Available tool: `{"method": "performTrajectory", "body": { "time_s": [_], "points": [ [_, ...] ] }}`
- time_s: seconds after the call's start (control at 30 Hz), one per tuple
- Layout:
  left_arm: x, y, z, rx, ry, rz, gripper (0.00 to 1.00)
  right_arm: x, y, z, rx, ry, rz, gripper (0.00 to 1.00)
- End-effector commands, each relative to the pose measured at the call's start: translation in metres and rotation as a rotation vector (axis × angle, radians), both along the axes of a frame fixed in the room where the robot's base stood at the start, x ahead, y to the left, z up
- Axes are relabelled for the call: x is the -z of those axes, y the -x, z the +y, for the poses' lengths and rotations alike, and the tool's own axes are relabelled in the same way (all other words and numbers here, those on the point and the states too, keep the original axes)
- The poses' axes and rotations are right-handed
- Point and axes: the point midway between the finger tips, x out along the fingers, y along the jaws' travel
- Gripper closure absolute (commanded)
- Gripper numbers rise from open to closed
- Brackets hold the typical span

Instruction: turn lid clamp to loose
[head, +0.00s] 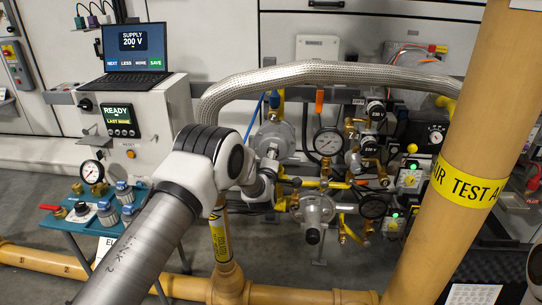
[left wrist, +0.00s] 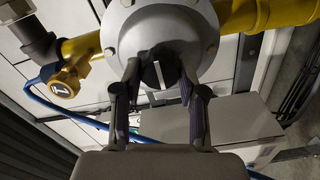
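In the left wrist view a black knob (left wrist: 157,72) with a white pointer line sits at the middle of a round grey housing (left wrist: 128,36); I take it for the lid clamp. The pointer stands nearly upright in the picture. My left gripper (left wrist: 158,80) has one finger on each side of the knob, its tips close to the knob's edges. I cannot tell whether they press on it. In the head view my left gripper (head: 263,182) is at the grey housing (head: 274,138), and my wrist hides the knob. My right gripper is not in view.
A braided hose (head: 320,73) arches over the pipework. A thick tan pipe (head: 455,150) stands at the right. Gauges and valves crowd the right of the housing. A console with a laptop (head: 135,50) stands at the left. A yellow pipe fitting (left wrist: 68,78) is beside the housing.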

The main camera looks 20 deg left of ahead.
Motion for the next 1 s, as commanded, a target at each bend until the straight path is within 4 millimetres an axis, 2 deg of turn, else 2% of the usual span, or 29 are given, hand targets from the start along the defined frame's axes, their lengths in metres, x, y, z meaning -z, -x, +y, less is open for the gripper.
{"method": "performTrajectory", "body": {
  "time_s": [0.03, 0.07, 0.37, 0.47, 0.57, 0.8, 0.9, 1.0],
  "points": [
    [0.000, 0.000, 0.000, 0.000, 0.000, 0.000, 0.39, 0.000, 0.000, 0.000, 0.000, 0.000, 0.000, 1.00],
    [0.000, 0.000, 0.000, 0.000, 0.000, 0.000, 0.35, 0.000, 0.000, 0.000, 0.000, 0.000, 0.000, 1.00],
    [0.000, 0.001, 0.000, 0.000, -0.001, 0.000, 0.35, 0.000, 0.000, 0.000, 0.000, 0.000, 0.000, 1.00],
    [0.000, 0.007, -0.002, 0.000, -0.001, 0.000, 0.35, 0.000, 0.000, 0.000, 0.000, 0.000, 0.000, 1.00],
    [0.000, 0.024, -0.007, 0.000, -0.001, 0.004, 0.35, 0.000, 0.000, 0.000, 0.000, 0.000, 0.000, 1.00],
    [0.000, 0.084, -0.024, 0.000, -0.002, 0.003, 0.35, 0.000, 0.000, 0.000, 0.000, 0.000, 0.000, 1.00],
    [0.000, 0.102, -0.030, 0.000, -0.001, 0.003, 0.35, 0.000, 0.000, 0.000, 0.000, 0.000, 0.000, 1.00],
    [0.000, 0.112, -0.033, 0.000, -0.001, 0.000, 0.35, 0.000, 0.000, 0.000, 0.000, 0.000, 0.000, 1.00]
  ]
}}
